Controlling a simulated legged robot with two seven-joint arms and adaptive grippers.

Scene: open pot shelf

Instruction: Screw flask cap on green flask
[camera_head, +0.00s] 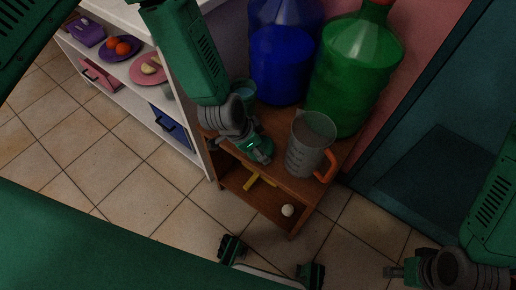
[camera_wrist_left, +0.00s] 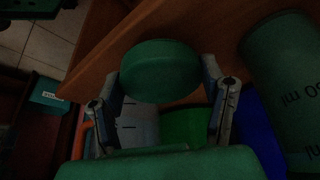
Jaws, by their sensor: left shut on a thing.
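My left gripper (camera_head: 258,150) reaches down from the top of the head view, over the left part of the wooden shelf. In the left wrist view its two fingers (camera_wrist_left: 165,95) are shut on the sides of a round green cap (camera_wrist_left: 160,68). The gripper hides the cap in the head view. A large green flask (camera_head: 350,75) stands at the back right of the shelf, with a red part at its top edge of view. The left gripper is in front of this flask, apart from it. My right gripper (camera_head: 395,272) is low at the right, away from the shelf; its fingers are too dark to judge.
A blue flask (camera_head: 278,65) stands beside the green one. A grey measuring jug (camera_head: 308,145) with an orange handle stands at the shelf's front right. The lower shelf holds a yellow item (camera_head: 258,181) and a white ball (camera_head: 288,210). A white shelf (camera_head: 135,95) with plates stands left.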

